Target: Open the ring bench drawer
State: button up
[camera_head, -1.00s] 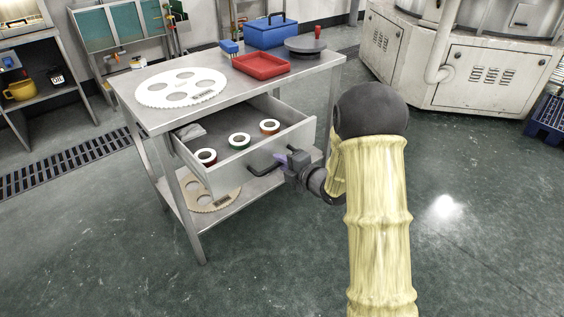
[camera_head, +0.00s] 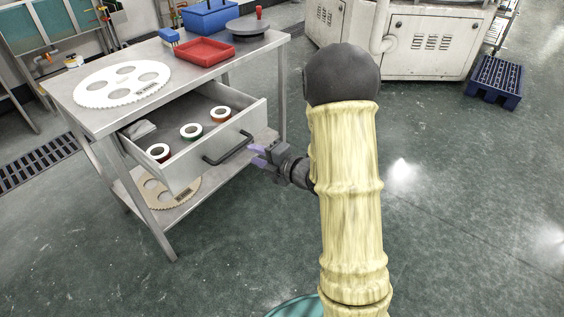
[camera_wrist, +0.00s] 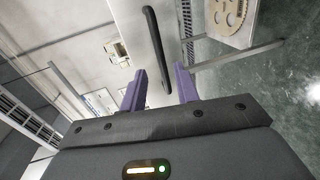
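The ring bench drawer (camera_head: 190,160) stands well out from under the metal bench top (camera_head: 75,113). Three rings and a grey cloth-like item lie in it. Its dark bar handle (camera_head: 228,149) is on the front panel. My gripper (camera_head: 257,156) is just off the right end of the handle, fingers spread, with nothing between them in the head view. In the wrist view, the purple fingers (camera_wrist: 160,90) are apart, and the handle (camera_wrist: 158,48) runs away ahead of and between them. The handle looks clear of both fingers.
A white holed disc (camera_head: 123,84), a red tray (camera_head: 204,53), a blue toolbox (camera_head: 208,16) and a dark round plate with a red knob (camera_head: 247,27) are on the bench. A beige holed disc (camera_head: 173,192) lies on the lower shelf.

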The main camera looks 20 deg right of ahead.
jog(key=v, duration=0.8)
jog(key=shift+s+d+p, duration=0.2)
jog(key=shift+s+p, duration=0.1)
jog(key=shift+w, duration=0.1)
jog(key=s+a+f+m+g+h, duration=0.25)
jog(key=s+m+g+h, duration=0.95)
jog(key=m, duration=1.3)
notch_tip(320, 180, up, 34)
jog(key=s+t+y+p, duration=0.1)
jog(key=s+y+p, duration=0.1)
jog(key=p, duration=3.1)
jog(key=shift+s+a+t+y, duration=0.2)
jog(key=shift+t+y, duration=0.1)
jog(key=shift+y, duration=0.3)
jog(key=shift+r, duration=0.1)
